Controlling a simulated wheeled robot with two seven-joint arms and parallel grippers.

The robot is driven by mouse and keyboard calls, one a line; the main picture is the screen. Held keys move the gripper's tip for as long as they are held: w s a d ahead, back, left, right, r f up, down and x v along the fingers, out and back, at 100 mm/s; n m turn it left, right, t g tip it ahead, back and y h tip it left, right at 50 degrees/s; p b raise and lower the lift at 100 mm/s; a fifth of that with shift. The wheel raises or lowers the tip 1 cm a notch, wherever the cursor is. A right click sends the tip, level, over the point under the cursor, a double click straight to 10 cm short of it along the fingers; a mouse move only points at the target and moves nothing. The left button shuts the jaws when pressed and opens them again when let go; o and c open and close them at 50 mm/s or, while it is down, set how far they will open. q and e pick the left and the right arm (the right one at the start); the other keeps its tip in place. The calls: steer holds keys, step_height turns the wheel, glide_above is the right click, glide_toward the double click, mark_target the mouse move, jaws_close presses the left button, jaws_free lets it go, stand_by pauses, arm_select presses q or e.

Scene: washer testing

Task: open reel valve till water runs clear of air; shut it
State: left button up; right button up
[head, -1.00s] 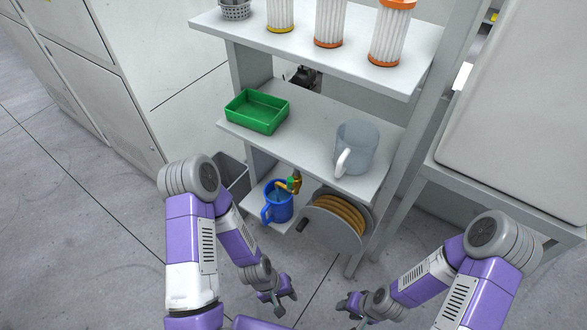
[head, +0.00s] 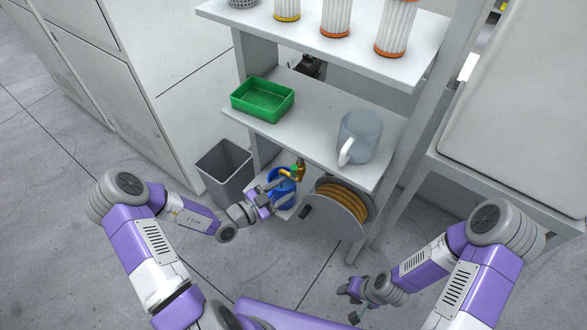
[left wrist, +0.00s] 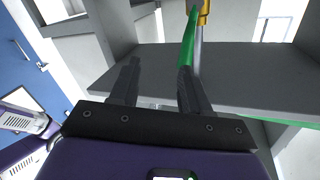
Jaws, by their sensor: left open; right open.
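The brass reel valve (head: 300,171) with a green handle (head: 294,169) stands beside the hose reel (head: 328,218). The blue jug (head: 291,199) is below the valve, partly hidden by my left gripper (head: 277,187). My left gripper is open and close to the valve. In the left wrist view the green handle (left wrist: 188,40) reaches down to the right finger of the gripper (left wrist: 157,80); I cannot tell whether they touch. The valve's brass body (left wrist: 203,14) shows at the top edge. My right gripper (head: 350,302) is open and empty, low over the floor.
A green tray (head: 262,112) and a clear jug (head: 358,138) stand on the middle shelf (head: 302,122). Several filters (head: 336,18) stand on the top shelf. A grey bin (head: 222,172) stands left of the rack. The floor in front is clear.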

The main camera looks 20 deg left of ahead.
mark_target(291, 172)
arm_select(q)
steer(key=w+n, duration=0.1)
steer(key=w, duration=0.1)
steer(key=w+d+n+t+y+b, duration=0.1)
steer(key=w, duration=0.2)
steer(key=w+b, duration=0.1)
steer(key=w, duration=0.2)
steer(key=shift+d+r+n, duration=0.25)
steer(key=shift+r+n, duration=0.15)
steer(key=shift+s, duration=0.1)
jaws_close()
